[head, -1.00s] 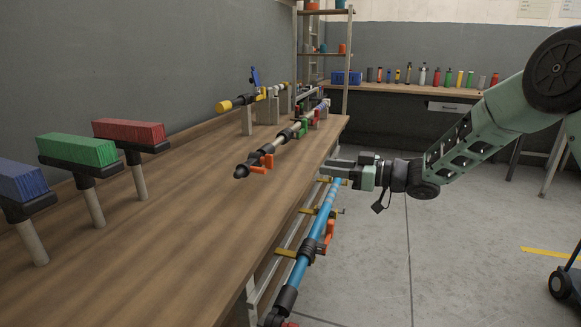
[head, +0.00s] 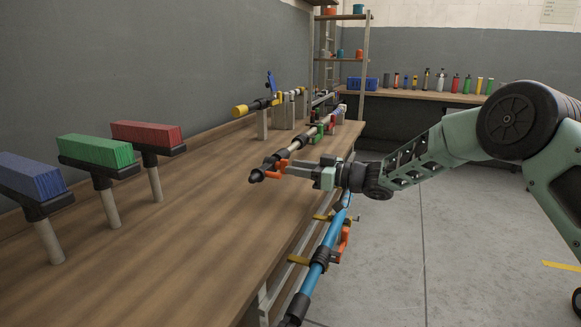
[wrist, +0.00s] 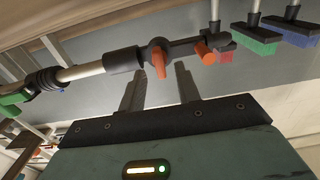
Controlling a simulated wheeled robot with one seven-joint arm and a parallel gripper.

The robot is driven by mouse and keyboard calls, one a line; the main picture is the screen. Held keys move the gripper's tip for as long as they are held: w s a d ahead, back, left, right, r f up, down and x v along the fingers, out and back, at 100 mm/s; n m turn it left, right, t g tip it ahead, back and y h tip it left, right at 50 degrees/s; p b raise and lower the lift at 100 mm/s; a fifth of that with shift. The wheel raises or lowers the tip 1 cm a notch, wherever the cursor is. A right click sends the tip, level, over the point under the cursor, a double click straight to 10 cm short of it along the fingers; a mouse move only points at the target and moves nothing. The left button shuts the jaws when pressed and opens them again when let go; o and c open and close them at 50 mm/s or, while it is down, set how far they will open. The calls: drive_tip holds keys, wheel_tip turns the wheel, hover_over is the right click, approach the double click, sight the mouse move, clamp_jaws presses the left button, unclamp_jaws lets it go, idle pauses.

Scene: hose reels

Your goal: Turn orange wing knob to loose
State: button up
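An orange wing knob (wrist: 159,62) sits on a black clamp of a pole lying along the bench. In the wrist view it is just beyond my fingertips, between their lines. A second orange part (wrist: 205,53) is on the black end fitting to its right. In the head view the orange parts (head: 283,154) are at the pole's near end, beside my gripper (head: 289,168). My gripper (wrist: 160,76) is open, its two fingers apart with nothing between them. I cannot tell whether a fingertip touches the knob.
Brushes with blue, green (head: 95,147) and red bristles stand on posts at the bench's left. A blue pole (head: 325,255) with orange and brass fittings runs below the bench's front edge. A yellow-ended pole (head: 240,110) lies behind. The bench's middle is clear.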

sight(282, 166)
drive_tip(key=shift+x, duration=1.3)
clamp_jaws()
